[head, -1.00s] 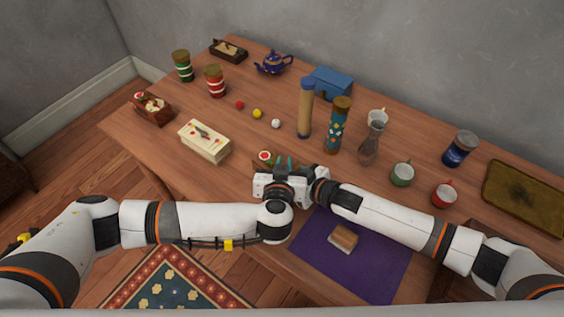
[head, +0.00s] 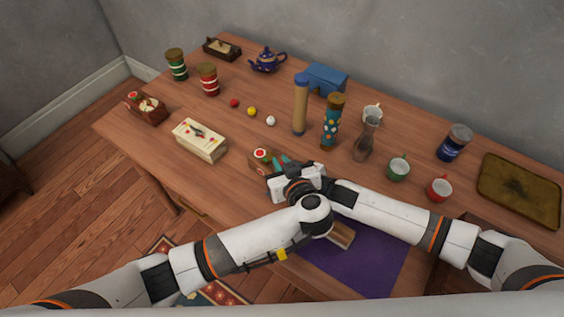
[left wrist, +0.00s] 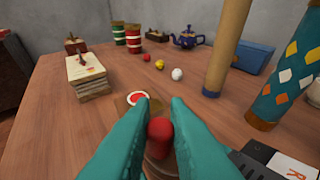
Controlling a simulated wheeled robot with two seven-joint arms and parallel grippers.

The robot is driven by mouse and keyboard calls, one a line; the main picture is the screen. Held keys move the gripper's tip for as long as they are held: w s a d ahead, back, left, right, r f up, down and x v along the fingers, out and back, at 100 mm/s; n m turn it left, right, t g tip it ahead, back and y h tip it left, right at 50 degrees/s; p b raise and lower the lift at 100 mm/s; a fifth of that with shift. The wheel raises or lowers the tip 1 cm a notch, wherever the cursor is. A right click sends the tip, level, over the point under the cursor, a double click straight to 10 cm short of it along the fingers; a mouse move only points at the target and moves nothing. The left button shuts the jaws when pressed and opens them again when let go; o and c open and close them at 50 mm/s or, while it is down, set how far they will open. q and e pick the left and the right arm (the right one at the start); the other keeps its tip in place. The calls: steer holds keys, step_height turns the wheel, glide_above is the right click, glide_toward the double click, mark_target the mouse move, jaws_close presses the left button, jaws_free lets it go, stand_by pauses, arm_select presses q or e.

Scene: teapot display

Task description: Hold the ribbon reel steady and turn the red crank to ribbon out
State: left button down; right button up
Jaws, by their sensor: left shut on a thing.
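The ribbon reel (head: 262,155) is a small wooden piece with a red and white round mark, near the table's front edge. Its top also shows in the left wrist view (left wrist: 137,98). The red crank knob (left wrist: 160,129) sits between the teal fingers of my left gripper (left wrist: 160,110), which is shut on it. In the head view my left gripper (head: 281,162) is at the reel's right side, and the knob is hidden there. My right gripper's body (left wrist: 275,163) is close on the right; its fingers are hidden, so its hold cannot be told.
A cream box (head: 200,139) stands left of the reel. A tan cylinder (head: 300,108), a patterned cylinder (head: 332,122) and a glass carafe (head: 366,140) stand behind it. Small balls (head: 252,111) lie between. A purple mat (head: 365,260) lies in front, partly under my arms.

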arm_select(q)
steer(key=shift+w+r, duration=0.1)
steer(key=c, duration=1.4)
jaws_free()
steer(key=v, duration=1.2)
steer(key=shift+a, duration=0.1)
